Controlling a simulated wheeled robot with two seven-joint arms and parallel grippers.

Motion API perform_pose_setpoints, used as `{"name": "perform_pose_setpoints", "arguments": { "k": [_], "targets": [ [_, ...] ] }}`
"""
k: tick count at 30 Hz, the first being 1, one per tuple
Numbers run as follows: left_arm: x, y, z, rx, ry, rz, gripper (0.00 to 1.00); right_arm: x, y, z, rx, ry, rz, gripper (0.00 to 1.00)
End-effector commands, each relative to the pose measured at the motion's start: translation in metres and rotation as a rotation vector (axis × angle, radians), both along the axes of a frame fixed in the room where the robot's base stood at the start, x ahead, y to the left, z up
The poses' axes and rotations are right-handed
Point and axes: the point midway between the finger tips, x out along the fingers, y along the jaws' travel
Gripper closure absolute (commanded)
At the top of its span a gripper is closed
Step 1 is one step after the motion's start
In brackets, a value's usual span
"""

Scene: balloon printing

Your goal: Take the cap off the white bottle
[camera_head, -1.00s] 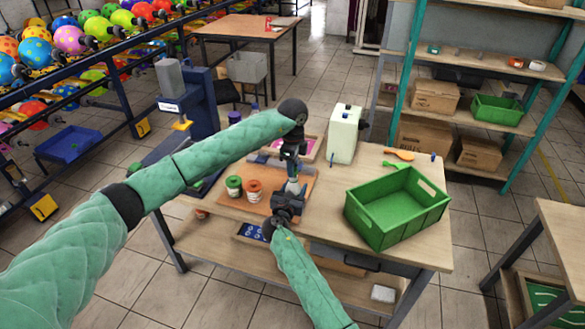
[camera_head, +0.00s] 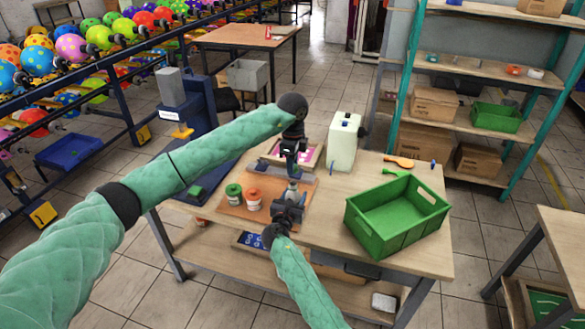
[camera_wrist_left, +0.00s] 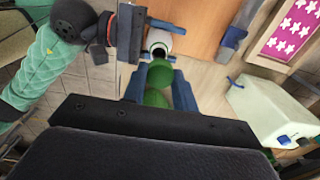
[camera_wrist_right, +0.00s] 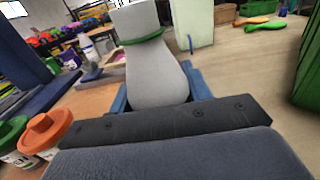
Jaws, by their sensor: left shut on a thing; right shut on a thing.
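The white bottle (camera_head: 292,187) stands upright in my right gripper (camera_head: 288,207), above the orange-brown mat (camera_head: 240,207). In the right wrist view the bottle (camera_wrist_right: 158,82) fills the space between the blue fingers, with a green ring around its narrow neck. My left gripper (camera_head: 290,165) is above the bottle and shut on a green cap (camera_wrist_left: 157,88). In the left wrist view the cap is apart from the bottle (camera_wrist_left: 158,42), whose round top looks dark inside.
A green-lidded jar (camera_head: 233,196) and an orange-lidded jar (camera_head: 253,200) stand left of the bottle. A white canister (camera_head: 343,142) stands behind right, and a green crate (camera_head: 397,213) is at the right. A pink star-patterned tray (camera_wrist_left: 288,35) lies behind. Bare tabletop shows between bottle and crate.

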Motion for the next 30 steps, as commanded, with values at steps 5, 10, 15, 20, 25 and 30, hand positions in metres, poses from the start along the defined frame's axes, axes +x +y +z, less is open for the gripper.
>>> {"name": "perform_pose_setpoints", "arguments": {
  "k": [5,10,15,20,25,30],
  "targets": [
    [0.000,0.000,-0.001,0.000,0.001,0.000,0.99,0.000,0.000,0.001,0.000,-0.001,0.000,0.38],
    [0.000,0.000,-0.001,0.000,0.001,0.000,0.99,0.000,0.000,0.000,0.000,0.000,0.000,0.26],
    [0.000,0.000,-0.001,0.000,0.001,0.000,0.99,0.000,0.000,0.000,0.000,0.000,0.000,0.26],
    [0.000,0.000,-0.005,0.000,0.001,0.000,0.99,-0.009,0.003,-0.002,0.000,0.000,0.001,0.26],
    [0.000,0.000,-0.014,0.000,0.001,0.000,0.99,-0.036,0.012,-0.003,0.002,0.000,0.001,0.26],
    [0.000,0.000,-0.023,0.000,0.001,0.000,0.99,-0.068,0.022,-0.004,0.001,0.001,0.000,0.26]
  ]
}}
